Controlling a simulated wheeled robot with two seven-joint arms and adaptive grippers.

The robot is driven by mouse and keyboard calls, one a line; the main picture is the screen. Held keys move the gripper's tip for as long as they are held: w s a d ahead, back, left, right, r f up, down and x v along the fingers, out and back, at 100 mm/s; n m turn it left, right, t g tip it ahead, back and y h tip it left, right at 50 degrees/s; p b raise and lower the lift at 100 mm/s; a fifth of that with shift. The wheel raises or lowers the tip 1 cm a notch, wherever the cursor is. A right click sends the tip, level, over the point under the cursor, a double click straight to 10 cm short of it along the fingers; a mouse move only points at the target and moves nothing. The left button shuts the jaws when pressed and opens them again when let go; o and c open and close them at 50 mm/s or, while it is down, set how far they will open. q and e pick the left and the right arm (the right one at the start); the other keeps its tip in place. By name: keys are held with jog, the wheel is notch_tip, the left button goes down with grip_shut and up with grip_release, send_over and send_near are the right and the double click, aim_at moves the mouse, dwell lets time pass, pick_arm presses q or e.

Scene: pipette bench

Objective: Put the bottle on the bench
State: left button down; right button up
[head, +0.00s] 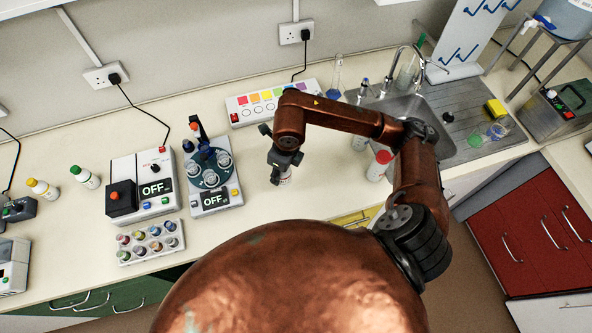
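My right gripper (282,168) points down over the bench (240,232), left of the sink. A white bottle (286,179) with small reddish marks shows just below it, between its dark fingers, and the gripper looks shut on it. The bottle's top is hidden by the gripper. I cannot tell whether its base touches the bench. A green-capped bottle (86,177) and a yellow-capped bottle (42,188) stand at the left. My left gripper is not in view.
A round-topped device (216,197), a box reading OFF (150,190) and a vial rack (150,243) stand left of the gripper. A colour-block panel (258,103) lies behind it. The sink (410,106) is at the right. The bench around the bottle is clear.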

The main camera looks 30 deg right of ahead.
jog(key=d+f, duration=0.2)
jog(key=d+f+p, duration=0.1)
jog(key=d+f, duration=0.1)
jog(key=w+d+f, duration=0.1)
jog(key=d+f, duration=0.1)
jog(key=shift+w+d+f, duration=0.1)
jog(key=shift+d+f, duration=0.05)
jog(key=shift+f, duration=0.05)
notch_tip(320, 180, down, 3)
jog(key=shift+d+f+p, duration=0.15)
jog(key=shift+f+p, duration=0.05)
jog(key=shift+p, duration=0.6)
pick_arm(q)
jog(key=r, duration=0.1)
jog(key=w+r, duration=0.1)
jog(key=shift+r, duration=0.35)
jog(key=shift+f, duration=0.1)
pick_arm(e)
jog(key=shift+f, duration=0.15)
jog(key=o, duration=0.9)
jog(key=shift+c, duration=0.2)
jog(key=o, duration=0.4)
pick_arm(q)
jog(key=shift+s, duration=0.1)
